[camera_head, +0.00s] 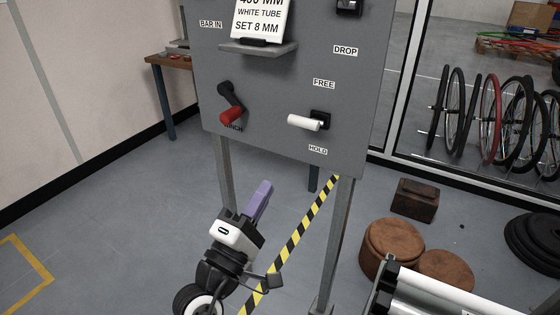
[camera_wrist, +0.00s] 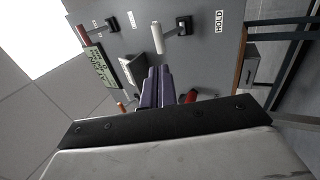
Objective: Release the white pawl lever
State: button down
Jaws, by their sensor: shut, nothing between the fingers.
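The white pawl lever (camera_head: 304,122) sits on a black mount at the lower right of the grey panel (camera_head: 280,75), below the FREE label and above the HOLD label. Its white handle sticks out to the left, roughly level. In the wrist view the lever (camera_wrist: 157,38) is just beyond the fingertips, apart from them. My gripper (camera_head: 265,187) is in front of the panel, below and left of the lever. Its purple fingers (camera_wrist: 158,72) are closed together and empty.
A red-handled crank (camera_head: 230,115) is on the panel left of the lever, partly covering its label. A small shelf (camera_head: 258,47) with a sign card juts out above. Panel legs (camera_head: 342,230) stand below. Brown round blocks (camera_head: 392,245) and a metal roller lie at the right.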

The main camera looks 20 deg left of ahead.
aim_at(296, 125)
jog(key=p+x, duration=0.4)
jog(key=x, duration=0.8)
jog(key=shift+w+r+p, duration=0.15)
jog(key=shift+p, duration=0.15)
jog(key=shift+w+r, duration=0.1)
jog(key=shift+w, duration=0.45)
jog(key=r+p, duration=0.1)
jog(key=p, duration=0.1)
jog(key=r+g+p, duration=0.1)
jog(key=p, duration=0.3)
jog(key=shift+w+d+r+y, duration=0.1)
jog(key=shift+w+r+y, duration=0.15)
jog(key=shift+r+y, duration=0.15)
jog(key=shift+f, duration=0.1)
